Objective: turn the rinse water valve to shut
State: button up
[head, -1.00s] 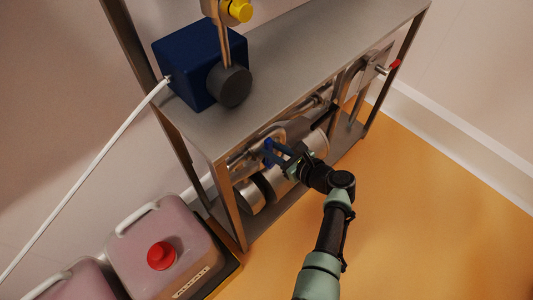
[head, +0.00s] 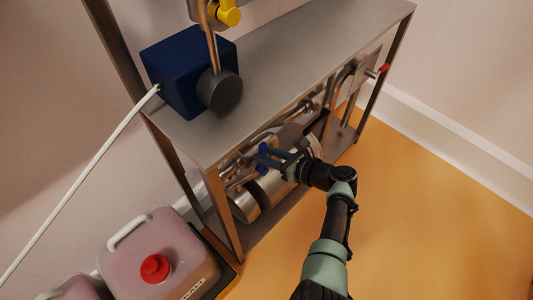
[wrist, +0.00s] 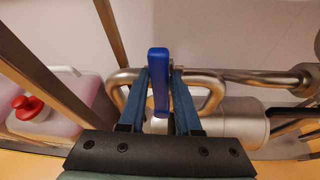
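A blue valve lever (wrist: 158,80), which I take for the rinse water valve, stands on steel pipework in the wrist view. It points away along my fingers. My gripper (wrist: 161,75) has one finger on each side of the lever, with narrow gaps seeming to show, so it looks open around it. In the head view my gripper (head: 270,153) reaches under the rack's top shelf, and the blue lever (head: 262,160) shows partly behind the fingers. The valve body is mostly hidden by my gripper.
The steel rack's top shelf (head: 280,75) overhangs the pipes and carries a dark blue box (head: 188,72). Yellow (head: 229,16) and red (head: 384,68) handles show elsewhere. A pink canister with a red cap (head: 155,268) stands at the left. The orange floor at right is clear.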

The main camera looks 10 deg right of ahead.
jog(key=o, duration=0.4)
jog(key=shift+w+d+r, duration=0.2)
jog(key=shift+w+d, duration=0.3)
jog(key=shift+d, duration=0.3)
jog(key=shift+s+a, duration=0.15)
jog(key=p+v, duration=0.4)
jog(key=v, duration=0.9)
jog(key=shift+s+a, duration=0.15)
jog(key=shift+a, duration=0.1)
jog(key=shift+f, duration=0.1)
